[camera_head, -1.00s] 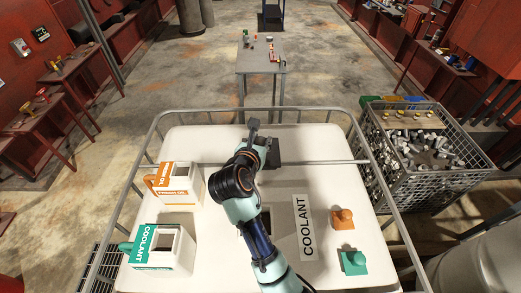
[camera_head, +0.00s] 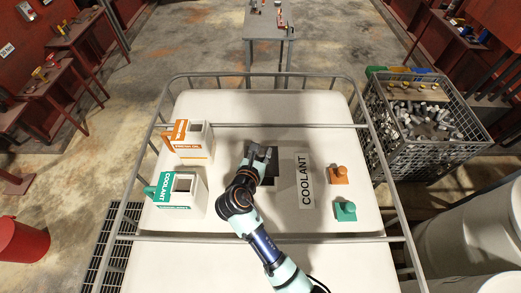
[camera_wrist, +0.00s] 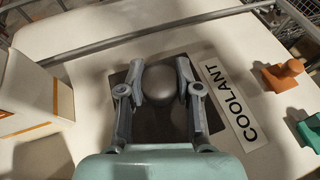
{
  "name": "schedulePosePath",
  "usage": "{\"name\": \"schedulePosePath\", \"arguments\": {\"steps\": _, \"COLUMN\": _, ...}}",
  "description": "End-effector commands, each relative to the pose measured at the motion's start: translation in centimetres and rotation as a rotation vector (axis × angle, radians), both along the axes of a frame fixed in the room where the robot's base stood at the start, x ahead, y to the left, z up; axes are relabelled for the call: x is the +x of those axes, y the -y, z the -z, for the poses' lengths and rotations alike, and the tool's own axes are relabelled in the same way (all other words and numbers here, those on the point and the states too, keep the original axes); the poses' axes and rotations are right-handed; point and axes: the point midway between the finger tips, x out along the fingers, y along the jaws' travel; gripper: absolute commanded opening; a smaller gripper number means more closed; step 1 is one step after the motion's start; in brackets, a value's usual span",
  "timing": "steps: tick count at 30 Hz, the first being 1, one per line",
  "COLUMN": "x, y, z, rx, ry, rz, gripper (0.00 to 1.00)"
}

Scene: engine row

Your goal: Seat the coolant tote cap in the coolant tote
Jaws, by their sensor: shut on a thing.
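My gripper (camera_wrist: 161,78) is shut on the dark grey rounded knob of the coolant tote cap (camera_wrist: 165,86). In the head view my gripper (camera_head: 259,153) is over the middle of the white coolant tote (camera_head: 255,105), at its dark square opening (camera_head: 268,178). The wrist view shows a dark square area around and below the knob. I cannot tell there how much is cap and how much is opening, or whether the cap touches the tote. My fingers and arm hide part of both.
The COOLANT label (camera_head: 305,181) lies right of the opening. An orange knobbed piece (camera_head: 338,175) and a green one (camera_head: 345,211) stand farther right. An orange-marked jug (camera_head: 195,142) and a green-marked jug (camera_head: 184,192) stand left. A metal rail (camera_head: 215,125) crosses beyond the gripper.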

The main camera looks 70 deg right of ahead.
Motion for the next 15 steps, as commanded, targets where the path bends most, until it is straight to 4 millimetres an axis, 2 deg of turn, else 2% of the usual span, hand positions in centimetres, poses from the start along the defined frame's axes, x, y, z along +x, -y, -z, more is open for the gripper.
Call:
{"name": "schedulePosePath", "arguments": {"steps": 5, "x": 0.0, "y": 0.0, "z": -0.4, "rx": 0.000, "ry": -0.001, "rz": 0.000, "gripper": 0.00}}
{"name": "schedulePosePath", "arguments": {"steps": 15, "x": 0.0, "y": 0.0, "z": 2.5, "rx": -0.001, "ry": -0.002, "rz": -0.001, "gripper": 0.00}}
